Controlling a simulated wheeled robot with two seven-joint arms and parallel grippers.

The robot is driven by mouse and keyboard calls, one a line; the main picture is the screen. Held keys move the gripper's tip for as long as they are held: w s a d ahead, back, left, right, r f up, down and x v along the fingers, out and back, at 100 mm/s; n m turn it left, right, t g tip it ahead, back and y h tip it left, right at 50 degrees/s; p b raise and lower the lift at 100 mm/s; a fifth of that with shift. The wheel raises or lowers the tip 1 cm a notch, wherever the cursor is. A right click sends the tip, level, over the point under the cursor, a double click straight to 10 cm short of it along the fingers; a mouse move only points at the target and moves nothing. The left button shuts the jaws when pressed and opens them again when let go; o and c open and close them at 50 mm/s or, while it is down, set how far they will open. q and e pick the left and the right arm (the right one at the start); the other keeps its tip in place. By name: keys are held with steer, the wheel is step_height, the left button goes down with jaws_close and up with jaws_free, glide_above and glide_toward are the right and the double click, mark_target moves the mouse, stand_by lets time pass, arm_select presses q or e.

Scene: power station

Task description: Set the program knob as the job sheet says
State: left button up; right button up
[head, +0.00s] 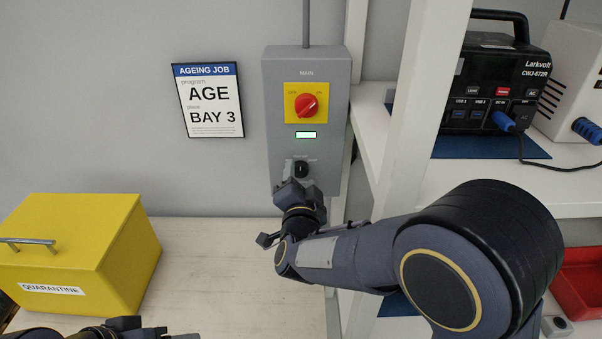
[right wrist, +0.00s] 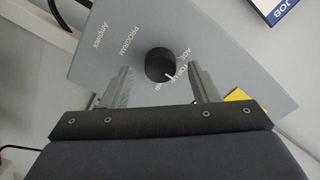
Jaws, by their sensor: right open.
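The job sheet (head: 210,100) on the wall reads program AGE, place BAY 3. The black program knob (head: 301,169) sits low on the grey MAIN panel (head: 280,125). In the right wrist view the knob (right wrist: 159,64) shows a white mark towards the lower right; small labels around it include PROGRAM and AGE, others are hard to read. I cannot tell which label the mark meets. My right gripper (head: 297,188) is just below the knob in the head view. In the wrist view its open fingers (right wrist: 162,86) straddle the knob's line, apart from it. My left gripper (head: 125,327) is partly visible at bottom left.
A red switch (head: 306,106) on a yellow plate and a lit display (head: 306,135) are above the knob. A yellow QUARANTINE box (head: 110,235) stands left on the pale bench (head: 230,265). A white shelf (head: 465,180) with a black power unit (head: 490,85) is at right.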

steer(key=shift+w, duration=0.6)
steer(key=c, duration=1)
steer(key=shift+o, duration=0.2)
steer(key=shift+n, duration=0.3)
steer(key=n, duration=0.3)
steer(key=shift+n, duration=0.4)
steer(key=n+p, duration=0.2)
steer(key=n, duration=0.3)
steer(key=shift+n, duration=0.4)
